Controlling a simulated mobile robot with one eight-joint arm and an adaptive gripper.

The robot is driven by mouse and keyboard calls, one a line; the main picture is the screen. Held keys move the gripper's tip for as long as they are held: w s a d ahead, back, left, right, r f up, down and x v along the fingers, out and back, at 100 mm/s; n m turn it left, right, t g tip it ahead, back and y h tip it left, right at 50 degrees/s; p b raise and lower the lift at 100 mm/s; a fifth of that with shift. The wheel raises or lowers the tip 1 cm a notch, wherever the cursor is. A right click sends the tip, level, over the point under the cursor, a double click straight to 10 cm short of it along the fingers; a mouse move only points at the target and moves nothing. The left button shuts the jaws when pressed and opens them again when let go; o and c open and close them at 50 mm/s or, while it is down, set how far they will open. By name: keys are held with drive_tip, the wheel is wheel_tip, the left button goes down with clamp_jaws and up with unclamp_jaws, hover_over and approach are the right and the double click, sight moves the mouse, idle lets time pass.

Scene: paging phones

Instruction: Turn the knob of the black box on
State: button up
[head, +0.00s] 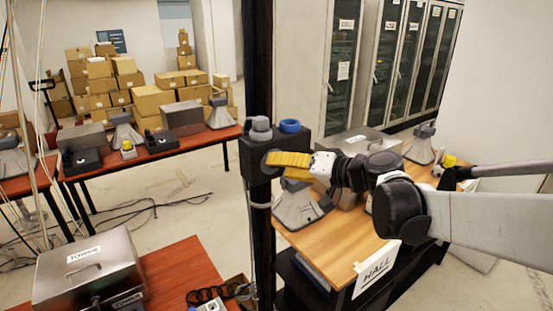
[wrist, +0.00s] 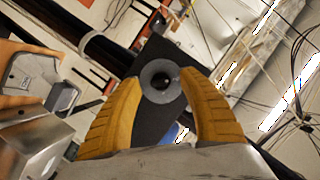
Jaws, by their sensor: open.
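The black box (head: 251,160) is fixed to a dark upright post in the middle of the head view. A round grey knob with a dark centre sits on its face; in the wrist view the knob (wrist: 150,73) faces the camera on the black box (wrist: 151,122). My gripper (head: 272,160) has yellow padded fingers and reaches the box from the right, partly covering its face. In the wrist view my gripper (wrist: 163,82) is open, with one finger on each side of the knob. I cannot tell whether the fingers touch it.
A grey fitting (head: 261,128) and a blue ring (head: 289,126) sit on top of the box. The dark post (head: 262,60) stands close by. A wooden table (head: 310,240) with grey horn speakers is below my arm. Red tables (head: 160,152) and stacked cartons (head: 150,100) lie behind.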

drive_tip(key=shift+x, duration=0.85)
drive_tip(key=shift+s, duration=0.1)
clamp_jaws()
drive_tip(key=shift+d, duration=0.1)
